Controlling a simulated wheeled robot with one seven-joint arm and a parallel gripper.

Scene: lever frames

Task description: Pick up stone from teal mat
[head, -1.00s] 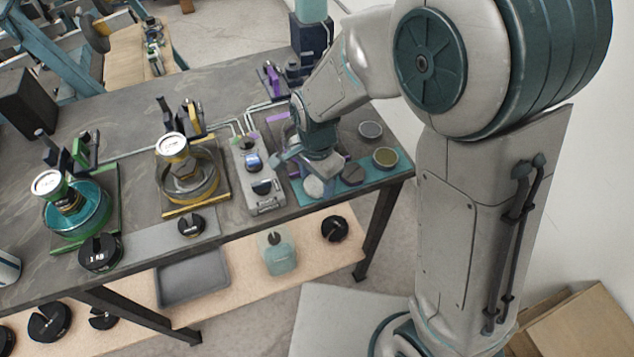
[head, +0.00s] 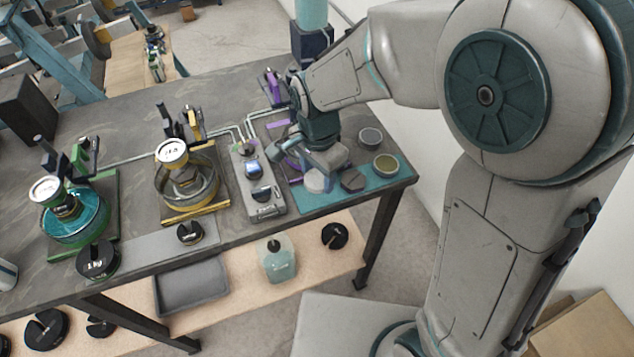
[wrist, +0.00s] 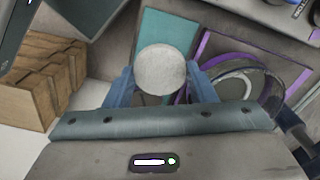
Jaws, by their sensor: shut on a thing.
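The stone (head: 317,181), pale grey and rounded, is held between the fingers of my gripper (head: 315,172). It appears slightly above the teal mat (head: 328,201) at the right end of the bench. In the wrist view the stone (wrist: 160,70) sits between the two blue fingers, in front of the teal mat (wrist: 166,25). My gripper is shut on it. My wrist hides part of the area behind the stone in the head view.
A grey dish (head: 370,137) stands behind. A grey switch box (head: 262,190) is close on the left.

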